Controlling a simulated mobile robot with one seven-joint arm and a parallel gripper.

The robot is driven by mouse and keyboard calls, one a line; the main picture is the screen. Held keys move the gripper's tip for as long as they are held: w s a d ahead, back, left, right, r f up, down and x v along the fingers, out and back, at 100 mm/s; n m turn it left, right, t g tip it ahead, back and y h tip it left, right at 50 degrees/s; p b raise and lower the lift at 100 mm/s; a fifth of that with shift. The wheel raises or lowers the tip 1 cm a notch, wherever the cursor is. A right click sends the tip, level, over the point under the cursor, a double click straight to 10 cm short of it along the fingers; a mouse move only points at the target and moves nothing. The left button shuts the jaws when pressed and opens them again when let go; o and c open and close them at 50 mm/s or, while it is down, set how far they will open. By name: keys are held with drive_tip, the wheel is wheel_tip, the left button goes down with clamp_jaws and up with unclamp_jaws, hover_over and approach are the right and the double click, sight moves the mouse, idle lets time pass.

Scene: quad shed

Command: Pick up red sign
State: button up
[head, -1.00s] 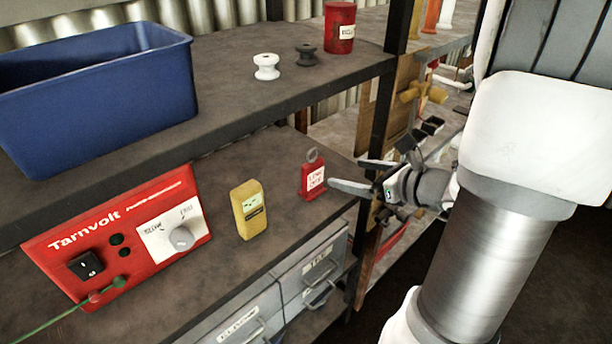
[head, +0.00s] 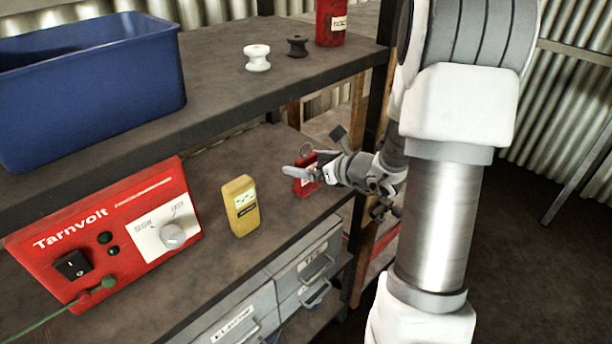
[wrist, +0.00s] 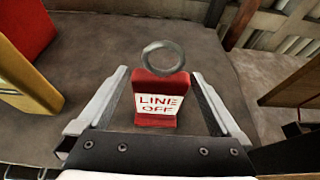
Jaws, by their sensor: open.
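The red sign (wrist: 157,102) stands upright on the lower shelf, with a white "LINE OFF" label and a grey ring on top. In the wrist view it sits between the two open fingers of my gripper (wrist: 160,105), with a gap on each side. In the head view the red sign (head: 305,178) is partly hidden behind my gripper (head: 308,160), which reaches in from the right at the shelf's front.
A yellow meter (head: 241,206) stands left of the sign, and a red Tarnvolt box (head: 110,235) is farther left. The upper shelf (head: 215,95) overhangs, holding a blue bin (head: 90,95), two spools and a red can (head: 331,25). A dark post (head: 378,110) stands at right.

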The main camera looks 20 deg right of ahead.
drive_tip(key=shift+w, duration=0.1)
drive_tip(key=c, duration=1.3)
